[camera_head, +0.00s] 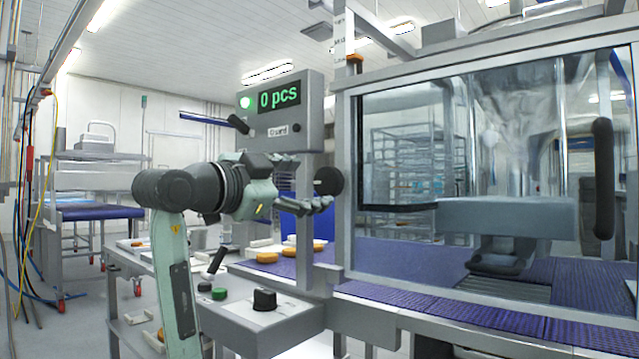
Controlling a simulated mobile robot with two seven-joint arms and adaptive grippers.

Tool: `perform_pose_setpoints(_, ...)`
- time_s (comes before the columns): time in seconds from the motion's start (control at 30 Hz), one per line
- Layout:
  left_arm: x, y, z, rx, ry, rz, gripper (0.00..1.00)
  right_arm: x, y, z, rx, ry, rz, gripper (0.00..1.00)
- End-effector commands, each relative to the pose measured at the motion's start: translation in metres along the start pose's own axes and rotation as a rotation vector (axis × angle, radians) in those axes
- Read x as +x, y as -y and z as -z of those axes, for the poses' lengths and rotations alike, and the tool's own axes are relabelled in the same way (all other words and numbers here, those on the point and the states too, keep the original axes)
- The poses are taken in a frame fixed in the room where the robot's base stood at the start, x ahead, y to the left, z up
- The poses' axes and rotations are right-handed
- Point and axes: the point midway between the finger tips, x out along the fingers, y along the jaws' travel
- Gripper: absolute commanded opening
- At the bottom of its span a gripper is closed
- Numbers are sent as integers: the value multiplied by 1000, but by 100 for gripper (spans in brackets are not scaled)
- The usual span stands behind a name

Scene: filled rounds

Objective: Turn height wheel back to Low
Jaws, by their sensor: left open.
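The height wheel (329,181) is a dark round wheel on the grey machine frame, left of the glass guard. My left gripper (310,183) is open and empty, with its fingers pointing at the wheel from the left. One finger is higher and one lower; the lower fingertip appears close to the wheel's lower edge. I cannot tell whether it touches. An orange pointer (355,58) sits on the upright scale (341,30) above the machine; its labels are too small to read surely. My right gripper is not in view.
A grey display box (312,105) reading "0 pcs" stands above my gripper. A control box with a black knob (264,299) and green button (219,293) sits below. Orange rounds (265,257) lie on the purple belt. The glass guard (400,120) is at the right.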

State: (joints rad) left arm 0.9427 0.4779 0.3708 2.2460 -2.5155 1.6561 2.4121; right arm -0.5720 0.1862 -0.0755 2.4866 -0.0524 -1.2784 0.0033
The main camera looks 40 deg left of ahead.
Motion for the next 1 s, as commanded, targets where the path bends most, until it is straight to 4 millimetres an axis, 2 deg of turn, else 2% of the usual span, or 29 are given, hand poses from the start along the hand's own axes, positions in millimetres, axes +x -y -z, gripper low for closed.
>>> perform_pose_setpoints(0.03, -12, 1, 0, 1, 0, 5, 69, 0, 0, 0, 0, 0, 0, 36)
perform_pose_setpoints(0.2, -44, 1, 0, 1, 0, 4, 69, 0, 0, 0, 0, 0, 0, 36)
perform_pose_setpoints(0.4, -63, 0, 0, 0, -1, 1, 69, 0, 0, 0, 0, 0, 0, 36)
perform_pose_setpoints(1.0, -65, 0, 0, -1, 0, 0, 69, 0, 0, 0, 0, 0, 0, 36)
